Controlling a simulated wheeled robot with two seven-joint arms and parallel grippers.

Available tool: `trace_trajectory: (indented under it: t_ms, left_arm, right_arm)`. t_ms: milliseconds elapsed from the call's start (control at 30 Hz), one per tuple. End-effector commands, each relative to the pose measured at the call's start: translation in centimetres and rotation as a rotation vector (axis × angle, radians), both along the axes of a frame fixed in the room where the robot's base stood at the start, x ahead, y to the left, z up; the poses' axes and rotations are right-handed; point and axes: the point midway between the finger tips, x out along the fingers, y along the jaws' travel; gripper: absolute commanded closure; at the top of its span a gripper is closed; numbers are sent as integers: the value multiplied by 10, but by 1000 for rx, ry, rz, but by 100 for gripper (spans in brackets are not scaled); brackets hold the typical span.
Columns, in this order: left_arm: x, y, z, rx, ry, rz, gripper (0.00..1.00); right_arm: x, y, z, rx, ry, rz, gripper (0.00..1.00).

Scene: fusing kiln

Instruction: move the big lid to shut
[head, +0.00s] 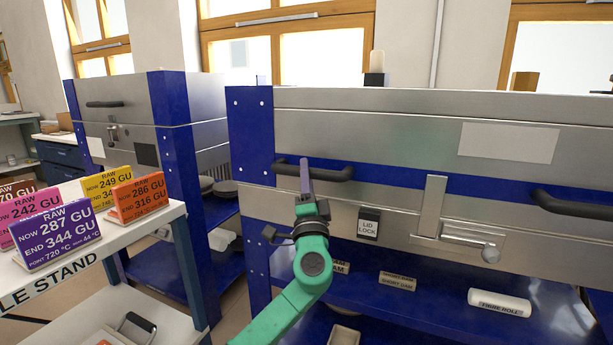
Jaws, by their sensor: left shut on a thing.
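The big lid (390,135) is the wide brushed-steel upper part of the large kiln in the head view, with a blank pale plate on its front. Below it runs a blue band with two black bar handles, a left handle (335,174) and a right handle (570,205). My left gripper (305,177), on a green arm, is shut on the left handle near its middle. The lid lies low and close over the steel kiln body (345,221); I cannot tell whether a gap remains. My right gripper is not in view.
A steel latch (432,205) and a "LID LOCK" label (369,226) are on the kiln front. A fibre roll (499,303) lies on the blue shelf below. A smaller kiln (150,105) stands behind left. A stand with coloured cards (52,239) is at the near left.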

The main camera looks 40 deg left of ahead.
Motion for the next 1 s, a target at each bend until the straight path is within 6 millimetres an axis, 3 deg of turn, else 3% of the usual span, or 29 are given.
trace_trajectory:
  t_ms: [67, 100, 167, 667, 833, 1000]
  left_arm:
    - [4, -1, -11, -10, 21, -4, 100]
    - [4, 0, -12, -10, 22, -4, 56]
    - [4, 0, -11, -10, 21, -4, 38]
    - [1, -1, -7, -5, 10, -2, 38]
    - [-9, -13, -18, -7, 12, -4, 38]
    - [-32, -36, -39, -8, 14, -3, 38]
  right_arm:
    - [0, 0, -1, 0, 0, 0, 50]
    - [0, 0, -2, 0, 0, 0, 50]
    - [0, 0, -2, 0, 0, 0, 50]
    - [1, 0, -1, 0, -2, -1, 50]
    - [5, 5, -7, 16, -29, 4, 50]
    - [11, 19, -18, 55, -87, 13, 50]
